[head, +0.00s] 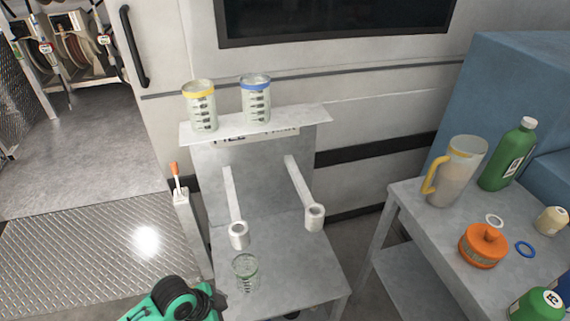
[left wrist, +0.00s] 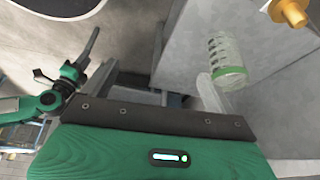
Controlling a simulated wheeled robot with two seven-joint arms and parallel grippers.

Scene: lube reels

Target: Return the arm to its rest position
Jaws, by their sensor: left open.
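My left arm's green and black wrist (head: 180,300) is at the bottom of the head view, left of the stand; its fingers are hidden there. In the left wrist view my left gripper (left wrist: 160,88) shows two grey fingers apart, with nothing held between them. A clear jar with a green rim (head: 245,272) stands on the stand's lower shelf, to the right of my wrist. The jar also shows in the left wrist view (left wrist: 222,62), beyond the right finger and apart from it. My right gripper is not in view.
The grey stand (head: 280,285) has two arms ending in white rings. A yellow-rimmed jar (head: 202,108) and a blue-rimmed jar (head: 256,100) stand on its upper shelf. An orange-tipped lever (head: 175,172) is on its left. A side table (head: 405,215) at right holds a jug, bottles and an orange container.

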